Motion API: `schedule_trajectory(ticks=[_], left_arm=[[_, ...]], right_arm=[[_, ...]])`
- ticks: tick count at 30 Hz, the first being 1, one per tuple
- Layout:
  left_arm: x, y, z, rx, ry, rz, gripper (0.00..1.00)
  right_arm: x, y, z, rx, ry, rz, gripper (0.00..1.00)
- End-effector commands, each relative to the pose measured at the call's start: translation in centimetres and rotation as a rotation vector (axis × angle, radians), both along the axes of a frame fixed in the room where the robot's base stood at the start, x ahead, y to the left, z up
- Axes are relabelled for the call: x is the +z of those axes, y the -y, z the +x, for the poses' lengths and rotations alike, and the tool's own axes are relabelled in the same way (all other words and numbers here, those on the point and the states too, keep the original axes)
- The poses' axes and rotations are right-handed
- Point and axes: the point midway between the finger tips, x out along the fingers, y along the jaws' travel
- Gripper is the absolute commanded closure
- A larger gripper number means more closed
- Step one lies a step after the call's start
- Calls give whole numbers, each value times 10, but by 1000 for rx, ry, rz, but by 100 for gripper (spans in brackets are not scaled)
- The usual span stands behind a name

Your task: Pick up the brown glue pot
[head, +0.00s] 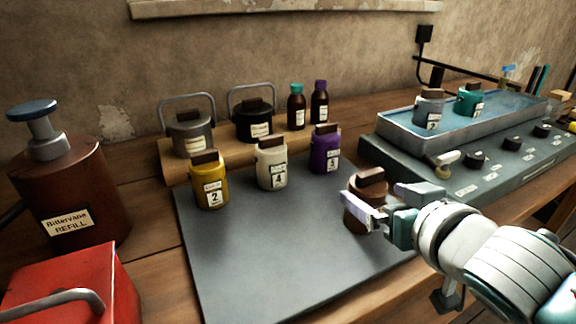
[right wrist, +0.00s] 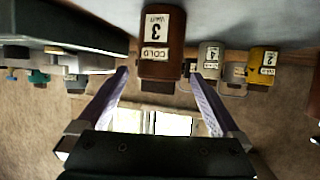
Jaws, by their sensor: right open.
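The brown glue pot (head: 359,217) stands upright near the right edge of the dark grey mat (head: 265,245). In the right wrist view, which is upside down, the brown pot (right wrist: 161,52) shows a label with "3" and "COLD". My right gripper (head: 376,200) is open at the pot, with one finger crossing in front of it in the head view. In the right wrist view the fingertips of my right gripper (right wrist: 158,74) lie either side of the pot's lid, with gaps on both sides. Whether either finger touches it I cannot tell. My left gripper is not in view.
Yellow (head: 210,190), cream (head: 271,168) and purple (head: 325,155) pots stand along the mat's back edge. Behind are two handled pots on a wooden block and two bottles. A water bath (head: 400,133) with knobs is at right. A red box (head: 75,285) is front left.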

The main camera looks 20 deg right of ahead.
Motion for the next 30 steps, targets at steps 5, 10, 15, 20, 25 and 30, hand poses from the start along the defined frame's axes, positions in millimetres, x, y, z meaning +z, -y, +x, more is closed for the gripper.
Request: schedule_trajectory(ticks=[5,10,15,20,25,30], left_arm=[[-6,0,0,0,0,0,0],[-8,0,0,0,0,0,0],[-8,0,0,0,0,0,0],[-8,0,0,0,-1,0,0],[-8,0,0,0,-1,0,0],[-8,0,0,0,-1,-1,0]], right_arm=[[-8,5,27,1,2,-2,0],[-12,8,39,-1,1,-1,0],[-12,8,39,0,1,-1,0],[-12,7,39,0,0,-1,12],[-12,7,39,0,0,-1,31],[-12,7,39,0,0,-1,51]])
